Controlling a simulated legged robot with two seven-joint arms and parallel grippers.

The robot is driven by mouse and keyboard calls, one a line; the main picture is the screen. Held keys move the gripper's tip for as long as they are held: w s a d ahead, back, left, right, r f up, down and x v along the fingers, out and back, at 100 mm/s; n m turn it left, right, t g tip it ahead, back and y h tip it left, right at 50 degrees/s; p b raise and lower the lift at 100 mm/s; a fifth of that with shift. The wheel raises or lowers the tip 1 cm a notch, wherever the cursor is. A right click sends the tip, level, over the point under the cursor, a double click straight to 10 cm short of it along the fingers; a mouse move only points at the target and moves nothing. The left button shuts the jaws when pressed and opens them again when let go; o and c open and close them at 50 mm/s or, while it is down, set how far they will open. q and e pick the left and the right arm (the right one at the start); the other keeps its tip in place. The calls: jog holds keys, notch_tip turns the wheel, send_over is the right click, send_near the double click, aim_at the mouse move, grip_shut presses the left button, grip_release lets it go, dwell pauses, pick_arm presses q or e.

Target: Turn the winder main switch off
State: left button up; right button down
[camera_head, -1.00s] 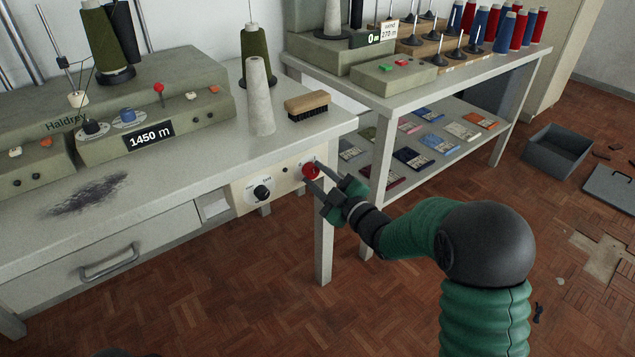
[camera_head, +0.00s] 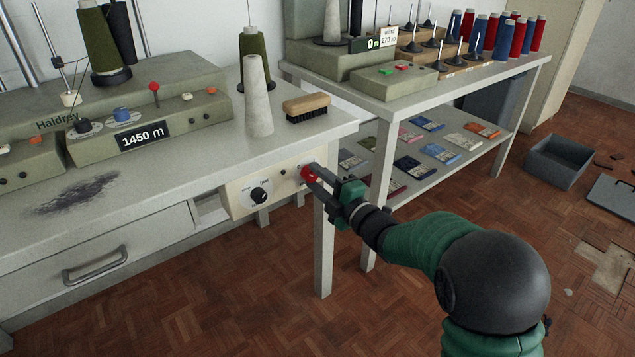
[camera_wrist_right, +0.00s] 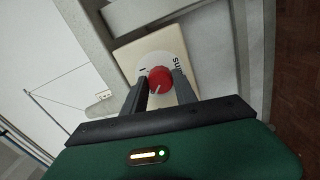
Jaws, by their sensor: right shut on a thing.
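The main switch is a red rotary knob (camera_head: 308,173) on a cream panel (camera_head: 236,203) under the front edge of the winder table. My right gripper (camera_head: 316,178) reaches it from the right and is shut on the knob. In the right wrist view the red knob (camera_wrist_right: 160,79) sits between the two fingers (camera_wrist_right: 160,88), with a pale line on its face. The lettering around it is partly hidden and I cannot read its position. A black dial (camera_head: 259,195) is on the same panel. My left gripper is not in view.
The winder (camera_head: 150,125) with a 1450 m display stands on the table. A grey cone (camera_head: 257,100) and a brush (camera_head: 306,107) are above the panel. A table leg (camera_head: 323,250) is just below my right gripper. A second table (camera_head: 400,98) stands behind.

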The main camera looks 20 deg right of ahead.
jog(key=shift+s+a+f, duration=0.1)
jog(key=shift+a+f, duration=0.05)
jog(key=shift+f, duration=0.2)
jog(key=c, duration=1.3)
grip_release()
jog(key=shift+o, duration=1.7)
jog(key=shift+r, duration=0.15)
jog(key=shift+r, duration=0.1)
jog(key=p+v, duration=0.5)
jog(key=v, duration=1.2)
